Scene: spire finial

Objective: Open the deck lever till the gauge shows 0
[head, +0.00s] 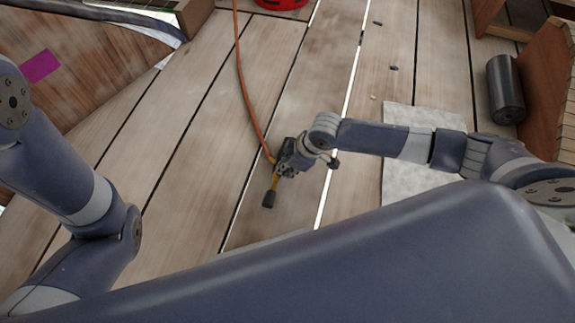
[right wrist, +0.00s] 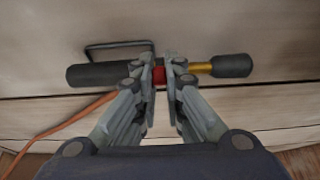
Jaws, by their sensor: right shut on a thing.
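My right gripper (head: 292,158) is shut on a torch-like tool low over the deck planks. In the right wrist view the fingertips (right wrist: 161,72) close around the tool's red band. The tool has a black handle (right wrist: 100,74) with a wire loop, a brass neck (right wrist: 202,68) and a black end (right wrist: 232,66). Its black end (head: 268,199) points toward me in the head view. An orange hose (head: 243,85) runs from it to the top of the picture. No lever or gauge can be made out. My left arm shows at the left; its gripper is out of view.
A red container (head: 282,3) stands at the top edge. A dark roll (head: 505,90) lies at the right near wooden structures. A grey sheet (head: 405,118) lies under my right arm. Small dark bits (head: 394,68) lie on the planks. The left-middle planks (head: 180,150) are clear.

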